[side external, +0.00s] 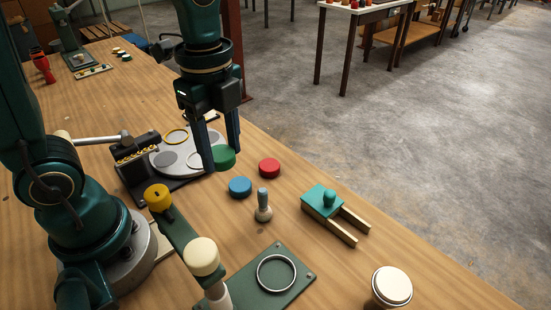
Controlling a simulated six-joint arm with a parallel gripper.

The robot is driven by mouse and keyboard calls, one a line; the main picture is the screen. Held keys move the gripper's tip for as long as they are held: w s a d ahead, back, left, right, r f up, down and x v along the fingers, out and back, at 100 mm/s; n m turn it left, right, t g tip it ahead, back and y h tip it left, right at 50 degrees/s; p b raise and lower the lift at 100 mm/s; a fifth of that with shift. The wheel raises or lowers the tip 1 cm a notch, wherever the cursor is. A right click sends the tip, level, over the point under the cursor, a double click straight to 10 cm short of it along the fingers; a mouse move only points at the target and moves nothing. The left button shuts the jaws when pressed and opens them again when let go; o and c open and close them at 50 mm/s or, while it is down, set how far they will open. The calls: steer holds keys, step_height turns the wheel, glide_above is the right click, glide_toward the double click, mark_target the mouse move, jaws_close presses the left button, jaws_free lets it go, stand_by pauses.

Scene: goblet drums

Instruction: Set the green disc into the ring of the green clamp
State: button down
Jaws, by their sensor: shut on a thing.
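The green disc (224,158) is between the fingertips of my gripper (221,155), which is shut on it. Its height over the wooden table is hard to judge from this one view. The green clamp (262,298) is at the bottom of the view, a dark green plate with screws at its corners. A pale metal ring (276,256) sits on the plate and looks empty. A green lever with a cream knob (201,256) stands at the plate's left. My gripper is well behind the clamp, up and left of it in the picture.
A red disc (269,168) and a blue disc (240,187) lie close to my gripper. A small grey-blue peg (263,205), a teal block with wooden prongs (322,201) and a cream-topped drum (391,287) stand rightward. A grey round plate (160,161) is left.

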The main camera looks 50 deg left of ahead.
steer(key=w+d+m, duration=0.1)
steer(key=d+m, duration=0.3)
glide_above(276, 276)
steer(key=shift+m, duration=0.3)
step_height(276, 276, down, 7)
steer(key=shift+d+f, duration=0.1)
steer(key=shift+f, duration=1.9)
steer(key=shift+f, duration=0.2)
steer(key=shift+f, duration=0.45)
steer(key=shift+c, duration=1.3)
jaws_free()
step_height(276, 276, up, 12)
steer(key=s+a+r+n+t, duration=0.1)
steer(key=a+n+t, duration=0.1)
steer(key=a+n, duration=0.6)
steer(key=s+a+r+n+t, duration=0.1)
steer(key=a+r+n+t, duration=0.1)
steer(key=a+n, duration=0.6)
steer(key=n+t, duration=0.1)
steer(key=n, duration=0.3)
steer(key=shift+s+a+r+n, duration=0.2)
steer(key=shift+s+n, duration=0.05)
steer(key=shift+n, duration=0.05)
